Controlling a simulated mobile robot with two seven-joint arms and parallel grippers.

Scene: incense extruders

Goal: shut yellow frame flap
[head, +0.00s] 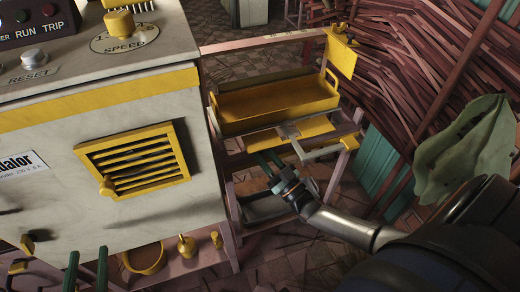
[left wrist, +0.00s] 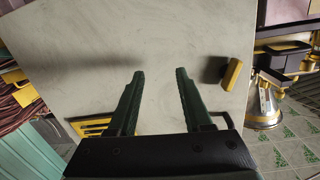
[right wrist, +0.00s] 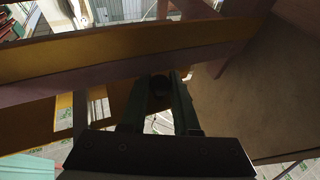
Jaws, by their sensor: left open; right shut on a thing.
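A yellow flap-like plate (head: 312,127) sits below the yellow tray on the pinkish stand, partly hidden by a grey bar. My right gripper (head: 268,160) reaches in beneath it. In the right wrist view its fingers (right wrist: 159,88) are shut on a dark, rounded part in shadow, below a yellow beam (right wrist: 110,48); I cannot tell what that part belongs to. A yellow-framed louvre (head: 135,158) with a knob is on the pale machine's side and lies flush. My left gripper (head: 86,265) is open and empty in front of that machine; its fingers show apart in the left wrist view (left wrist: 160,95).
The yellow tray (head: 280,103) rests on the stand (head: 228,185), with an upright yellow plate (head: 341,55) at its back right. Bundled reddish sticks (head: 430,55) and a green cloth-like piece (head: 468,150) are at right. A yellow handle (left wrist: 232,74) sticks out of the machine panel.

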